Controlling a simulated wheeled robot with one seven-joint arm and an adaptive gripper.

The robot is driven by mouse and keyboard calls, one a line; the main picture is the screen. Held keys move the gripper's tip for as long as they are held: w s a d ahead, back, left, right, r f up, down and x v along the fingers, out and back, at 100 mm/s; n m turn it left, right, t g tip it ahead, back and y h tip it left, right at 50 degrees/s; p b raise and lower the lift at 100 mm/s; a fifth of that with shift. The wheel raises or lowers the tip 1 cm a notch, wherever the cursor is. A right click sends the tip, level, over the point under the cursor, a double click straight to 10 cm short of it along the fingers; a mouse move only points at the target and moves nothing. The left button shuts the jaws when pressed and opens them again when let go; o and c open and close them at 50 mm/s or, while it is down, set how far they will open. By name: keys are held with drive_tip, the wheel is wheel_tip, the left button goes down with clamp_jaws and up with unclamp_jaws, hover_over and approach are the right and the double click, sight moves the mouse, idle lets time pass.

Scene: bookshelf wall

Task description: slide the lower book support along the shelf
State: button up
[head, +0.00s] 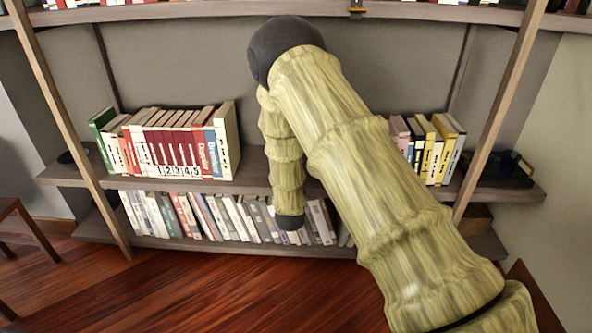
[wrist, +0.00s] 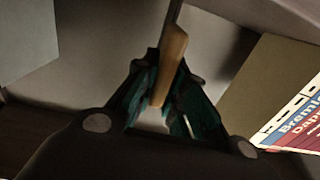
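The lower book support shows in the wrist view as a tan wooden piece (wrist: 171,62) with a thin dark upright above it. The teal fingers of my gripper (wrist: 166,75) lie against both sides of the wooden piece and look closed on it. In the head view, my arm covers both my gripper and this support. The support is in the open stretch of the middle shelf (head: 250,180), between the two groups of books.
Red and blue books (head: 190,145) stand left of the gap; they show at right in the wrist view (wrist: 290,130). Yellow and white books (head: 435,148) stand at right. Another support (head: 356,9) is on the upper shelf. A full book row (head: 215,215) fills the bottom shelf.

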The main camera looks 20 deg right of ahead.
drive_tip(key=o, duration=0.4)
drive_tip(key=shift+c, duration=0.2)
drive_tip(key=v, duration=1.2)
drive_tip(key=s+a+f+n+g+y, duration=0.1)
drive_tip(key=s+f+n+g+y, duration=0.4)
drive_tip(key=s+f, duration=1.55)
drive_tip(key=s+a+f+g+y, duration=0.1)
drive_tip(key=s+f+g, duration=0.25)
drive_tip(key=s, duration=0.55)
drive_tip(key=s+a+f+g+y, duration=0.1)
drive_tip(key=s+a+f+g, duration=0.2)
drive_tip(key=s, duration=0.5)
drive_tip(key=s+f+g+y, duration=0.1)
drive_tip(key=s+f+g, duration=0.3)
drive_tip(key=s, duration=0.5)
wheel_tip(320, 180, up, 32)
drive_tip(key=p, duration=3.1)
drive_tip(key=shift+w+g, duration=0.25)
drive_tip(key=shift+g, duration=0.2)
